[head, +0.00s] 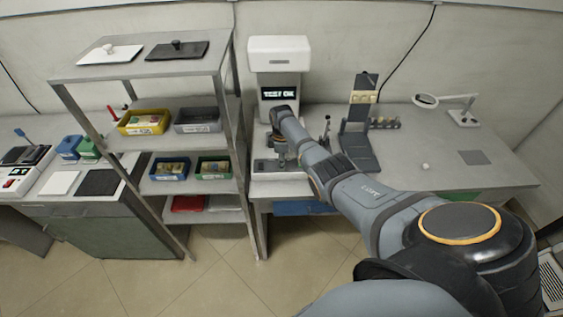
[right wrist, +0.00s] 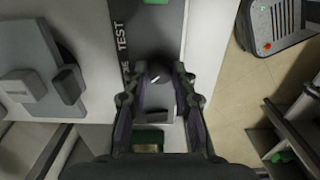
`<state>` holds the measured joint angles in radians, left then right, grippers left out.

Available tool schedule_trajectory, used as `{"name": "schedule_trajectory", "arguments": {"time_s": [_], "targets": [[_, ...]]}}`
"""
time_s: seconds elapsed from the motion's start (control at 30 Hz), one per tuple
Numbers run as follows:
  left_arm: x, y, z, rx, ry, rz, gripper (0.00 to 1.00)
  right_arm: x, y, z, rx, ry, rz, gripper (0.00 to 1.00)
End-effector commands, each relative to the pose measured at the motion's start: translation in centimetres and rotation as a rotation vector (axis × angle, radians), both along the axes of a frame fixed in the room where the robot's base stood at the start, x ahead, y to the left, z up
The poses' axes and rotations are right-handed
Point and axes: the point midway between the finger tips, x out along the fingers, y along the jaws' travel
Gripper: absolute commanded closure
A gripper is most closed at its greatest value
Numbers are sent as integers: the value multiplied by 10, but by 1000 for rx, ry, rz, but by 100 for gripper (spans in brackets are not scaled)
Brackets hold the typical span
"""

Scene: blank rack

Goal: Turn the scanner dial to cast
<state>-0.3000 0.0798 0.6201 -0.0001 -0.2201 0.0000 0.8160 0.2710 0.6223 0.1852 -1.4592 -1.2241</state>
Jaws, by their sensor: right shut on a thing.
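The scanner (head: 279,52) is a tall white machine at the back of the bench, and its dark screen (head: 278,93) seems to read "TEST OK". In the right wrist view, the dark round dial (right wrist: 156,73) with a white pointer mark sits on a grey panel strip. The word "TEST" stands beside it, and a second label is partly covered. My right gripper (right wrist: 158,76) is shut on the dial, with one finger on each side. In the head view, my right gripper (head: 281,158) is in front of the scanner and hides the dial. My left gripper is not in view.
A metal shelf rack (head: 240,150) with coloured bins stands close left of the scanner. A dark stand (head: 358,150) and a magnifier lamp (head: 463,117) are on the bench to the right. A small white ball (head: 425,166) lies on the open bench top.

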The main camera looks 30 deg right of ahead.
Motion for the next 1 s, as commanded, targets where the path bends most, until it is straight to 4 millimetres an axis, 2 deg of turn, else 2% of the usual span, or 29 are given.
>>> {"name": "schedule_trajectory", "arguments": {"time_s": [0.57, 0.6, 0.77, 1.0], "targets": [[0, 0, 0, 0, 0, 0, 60, 2, 0, 2, 1, -6, 34, 100], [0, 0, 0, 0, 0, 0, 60, 2, 0, 2, 1, -6, 34, 73], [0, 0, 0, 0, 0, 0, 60, 2, 0, 1, 1, -4, 33, 52], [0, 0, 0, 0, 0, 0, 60, 1, 0, 1, 0, -1, 33, 51]]}}
